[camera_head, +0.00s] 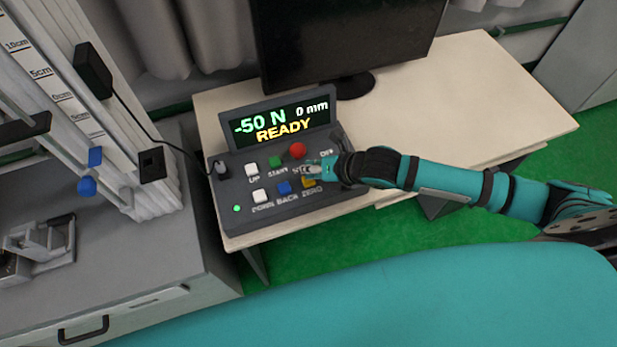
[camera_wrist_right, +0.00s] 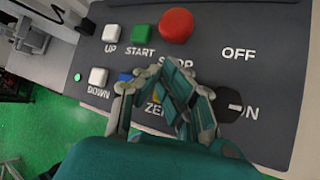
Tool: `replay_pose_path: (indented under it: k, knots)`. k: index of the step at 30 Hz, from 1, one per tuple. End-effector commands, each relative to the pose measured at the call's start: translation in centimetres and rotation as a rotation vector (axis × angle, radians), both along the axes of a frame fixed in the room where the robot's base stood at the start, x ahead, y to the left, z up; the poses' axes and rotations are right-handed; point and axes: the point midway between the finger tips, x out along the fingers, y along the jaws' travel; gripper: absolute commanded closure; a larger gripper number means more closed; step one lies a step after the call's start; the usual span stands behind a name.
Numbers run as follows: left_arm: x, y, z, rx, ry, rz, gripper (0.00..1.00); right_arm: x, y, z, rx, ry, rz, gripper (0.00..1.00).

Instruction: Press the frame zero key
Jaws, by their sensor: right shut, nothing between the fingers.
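The control console (camera_head: 270,153) stands on the pale table, and its display (camera_head: 281,122) reads -50 N, 0 mm and READY. The yellow key (camera_head: 309,183) labelled ZERO is in the lower key row, right of the blue BACK key (camera_head: 284,187). My right gripper (camera_head: 309,170) is shut and empty, just over the ZERO key's upper edge. In the right wrist view my right gripper (camera_wrist_right: 165,88) covers most of that key and part of its label. I cannot tell whether fingertips touch it. My left gripper is not in view.
Near the fingers are the red STOP button (camera_wrist_right: 176,25), the green START key (camera_wrist_right: 142,36), the white UP (camera_wrist_right: 111,33) and DOWN (camera_wrist_right: 98,76) keys, and the black ON/OFF knob (camera_wrist_right: 228,104). A monitor (camera_head: 345,40) stands behind. The table's right side is clear.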

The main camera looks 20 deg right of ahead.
Motion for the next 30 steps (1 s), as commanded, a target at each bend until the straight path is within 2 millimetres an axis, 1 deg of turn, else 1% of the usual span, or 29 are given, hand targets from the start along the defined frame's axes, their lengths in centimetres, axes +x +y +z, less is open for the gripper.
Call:
replay_pose_path:
  k: [30]
  knots:
    - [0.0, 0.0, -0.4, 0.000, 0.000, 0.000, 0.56, 0.0, 0.0, -1.1, 0.001, 0.001, 0.000, 1.00]
